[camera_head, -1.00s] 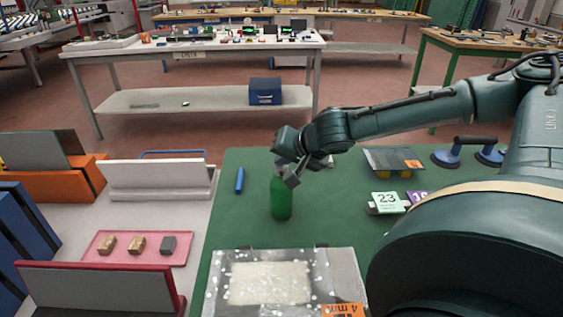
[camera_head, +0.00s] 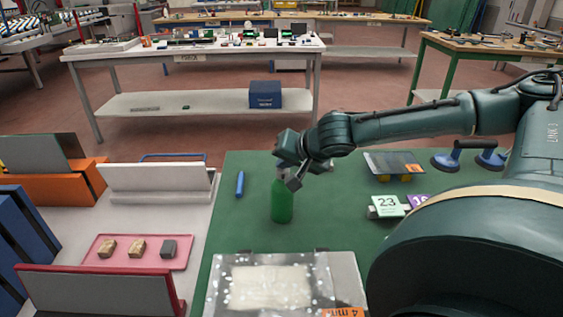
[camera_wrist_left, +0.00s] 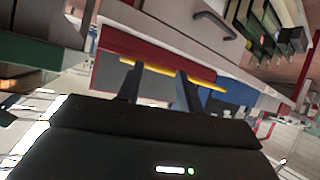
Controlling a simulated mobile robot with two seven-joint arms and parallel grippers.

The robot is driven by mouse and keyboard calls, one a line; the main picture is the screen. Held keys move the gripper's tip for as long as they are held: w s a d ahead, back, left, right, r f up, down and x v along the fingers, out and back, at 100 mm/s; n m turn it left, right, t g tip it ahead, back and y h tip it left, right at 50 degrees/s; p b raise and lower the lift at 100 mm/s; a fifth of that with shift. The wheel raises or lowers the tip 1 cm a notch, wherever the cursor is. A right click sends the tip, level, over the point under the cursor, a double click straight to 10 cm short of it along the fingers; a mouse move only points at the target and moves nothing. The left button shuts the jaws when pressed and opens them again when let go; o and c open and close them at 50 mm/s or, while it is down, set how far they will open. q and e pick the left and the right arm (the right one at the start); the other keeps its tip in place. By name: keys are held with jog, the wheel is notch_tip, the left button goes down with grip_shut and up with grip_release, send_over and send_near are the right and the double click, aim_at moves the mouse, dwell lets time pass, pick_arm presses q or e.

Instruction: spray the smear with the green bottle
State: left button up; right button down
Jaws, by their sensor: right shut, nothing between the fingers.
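The green bottle (camera_head: 282,203) stands upright on the green table mat (camera_head: 235,225). My right gripper (camera_head: 292,183) is at the top of the bottle, shut with nothing in it. It hides the bottle's top, and I cannot tell whether it touches it. The smear (camera_head: 262,288) is a pale whitish patch on a clear glass pane (camera_head: 325,275), nearer to me than the bottle. My left gripper (camera_wrist_left: 157,85) shows in the left wrist view with its fingers apart and nothing between them; it is not in the head view.
A blue marker-like stick (camera_head: 240,184) lies left of the bottle. A small pane on yellow supports (camera_head: 393,163), a blue suction lifter (camera_head: 446,160) and a "23" card (camera_head: 386,206) are to the right. A pink tray (camera_head: 100,257) with small blocks is at left.

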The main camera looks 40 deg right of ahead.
aim_at(286, 171)
jog(key=shift+s+d+r+p, duration=0.1)
jog(key=shift+d+r+p, duration=0.05)
jog(key=shift+r+p, duration=1.9)
jog(key=shift+r, duration=0.2)
dwell(0.8)
